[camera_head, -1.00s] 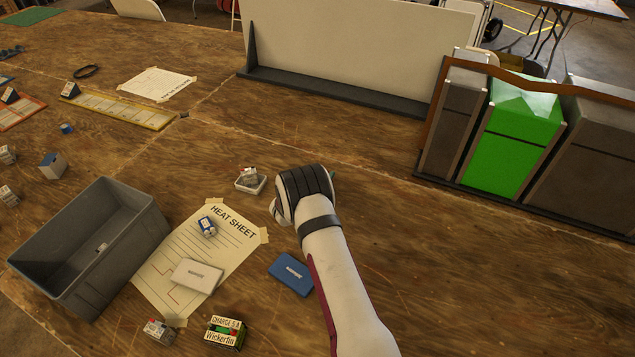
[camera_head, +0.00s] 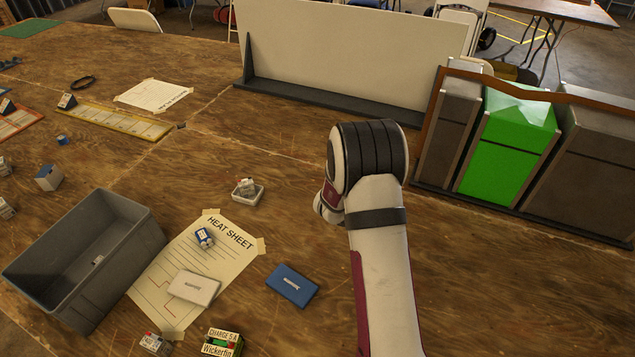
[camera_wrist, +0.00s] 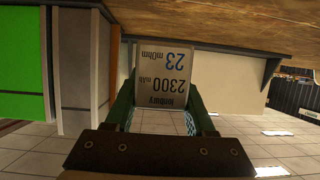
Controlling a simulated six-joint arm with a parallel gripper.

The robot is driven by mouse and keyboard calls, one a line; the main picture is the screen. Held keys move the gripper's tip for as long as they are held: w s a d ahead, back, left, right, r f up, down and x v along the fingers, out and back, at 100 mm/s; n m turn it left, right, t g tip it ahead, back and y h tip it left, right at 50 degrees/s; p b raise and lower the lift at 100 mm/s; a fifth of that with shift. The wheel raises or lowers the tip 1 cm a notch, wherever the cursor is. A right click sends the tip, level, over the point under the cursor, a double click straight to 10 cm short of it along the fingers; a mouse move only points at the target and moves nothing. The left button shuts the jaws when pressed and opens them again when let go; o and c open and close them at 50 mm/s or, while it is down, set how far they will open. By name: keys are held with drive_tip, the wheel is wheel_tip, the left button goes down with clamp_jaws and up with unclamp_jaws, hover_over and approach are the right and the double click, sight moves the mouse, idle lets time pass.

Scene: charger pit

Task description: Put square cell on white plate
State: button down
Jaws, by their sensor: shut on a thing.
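My gripper (camera_wrist: 160,104) is shut on a square cell (camera_wrist: 161,72). The cell has a pale label reading 2300 mAh and 23 mOhm, upside down in the wrist view. In the head view my arm hides the fingers and the held cell; the wrist is above the table, right of the paper. The white plate (camera_head: 193,287) lies flat on the lower part of the heat sheet (camera_head: 187,262), with nothing on it. It is well to the lower left of my gripper.
A blue plate (camera_head: 292,285) lies right of the sheet. A blue-and-white cell (camera_head: 204,237) sits on the sheet. A small white tray (camera_head: 247,192) holds an object. A grey bin (camera_head: 82,258) stands left. A charger box (camera_head: 222,342) is in front. A white panel (camera_head: 350,50) and green-and-grey bins (camera_head: 508,140) stand behind.

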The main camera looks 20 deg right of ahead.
drive_tip(key=n+y, duration=1.8)
drive_tip(key=y, duration=0.1)
hover_over(183, 282)
drive_tip(key=f, duration=0.4)
drive_tip(key=shift+d+f, duration=0.25)
drive_tip(key=shift+d, duration=0.05)
drive_tip(key=f, duration=0.4)
drive_tip(key=shift+a, duration=0.3)
drive_tip(key=shift+f, duration=0.2)
drive_tip(key=shift+f, duration=0.1)
